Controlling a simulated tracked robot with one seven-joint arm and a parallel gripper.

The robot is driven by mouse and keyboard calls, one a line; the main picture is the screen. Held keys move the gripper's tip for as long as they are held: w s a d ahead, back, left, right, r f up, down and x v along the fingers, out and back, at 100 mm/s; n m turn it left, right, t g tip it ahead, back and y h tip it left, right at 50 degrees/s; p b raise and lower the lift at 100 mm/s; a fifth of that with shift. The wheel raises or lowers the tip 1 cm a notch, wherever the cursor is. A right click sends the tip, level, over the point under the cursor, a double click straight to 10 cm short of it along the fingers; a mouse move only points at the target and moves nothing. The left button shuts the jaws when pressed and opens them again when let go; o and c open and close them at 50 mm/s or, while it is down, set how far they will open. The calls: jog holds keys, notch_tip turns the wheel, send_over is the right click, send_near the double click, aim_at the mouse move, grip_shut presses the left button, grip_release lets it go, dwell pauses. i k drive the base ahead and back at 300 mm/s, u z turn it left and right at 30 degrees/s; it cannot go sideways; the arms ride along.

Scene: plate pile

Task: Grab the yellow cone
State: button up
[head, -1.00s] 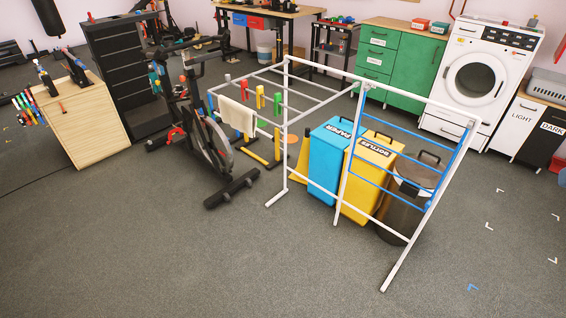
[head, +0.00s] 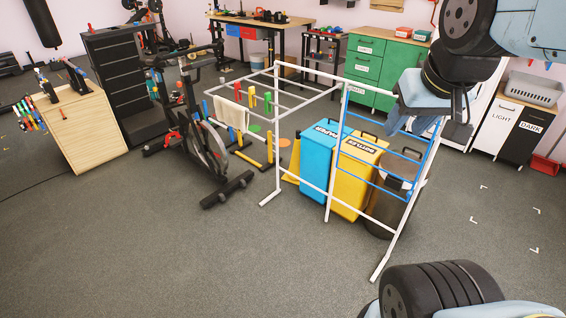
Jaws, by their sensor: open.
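The likely yellow cone (head: 291,178) is a small yellow sloping shape on the floor, in the head view. It stands just left of the blue PAPER bin, behind the drying rack's white bars. Much of it is hidden, so its full shape is unclear. My gripper (head: 432,112) hangs at the upper right, empty and open. In the picture it overlaps the rack's right end and the washing machine, well to the right of the cone and apart from it.
The white and blue drying rack (head: 330,205) stands around the bins. A yellow BOTTLES bin (head: 358,172) and a dark pedal bin (head: 385,212) are right of the blue bin (head: 319,155). An exercise bike (head: 195,140) is left. The front floor is clear.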

aim_at(295, 159)
jog(key=u, duration=0.15)
jog(key=i, duration=1.15)
jog(key=z, duration=2.85)
jog(key=i, duration=1.85)
jog(key=u, duration=0.05)
